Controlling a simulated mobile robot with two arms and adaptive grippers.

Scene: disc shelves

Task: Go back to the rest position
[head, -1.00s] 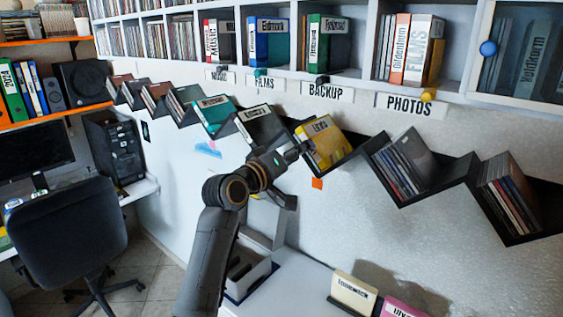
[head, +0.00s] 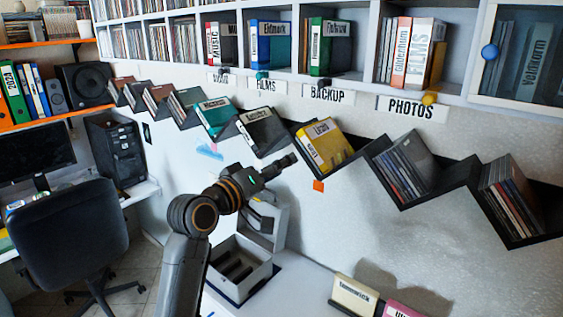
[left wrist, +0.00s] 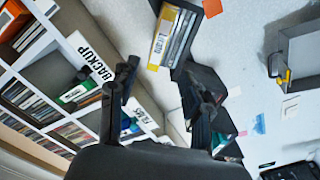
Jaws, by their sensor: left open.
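My left gripper (head: 279,180) is open and empty in front of the wall, below and left of the yellow disc case. Its dark fingers also show spread apart in the left wrist view (left wrist: 160,90), with nothing between them. The yellow case (head: 325,145) rests tilted in a slot of the black zigzag shelf (head: 375,148), and it shows at the top of the left wrist view (left wrist: 160,42). A dark case with a white label (head: 262,130) and a teal case (head: 215,115) sit in slots to its left. My right gripper is not in view.
Low on the wall stand a grey box (head: 280,228) and an open tray (head: 262,272) on a white surface, close under my left arm. A cream case (head: 354,294) and a pink case (head: 400,310) stand at the front. A chair (head: 65,235) is at left.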

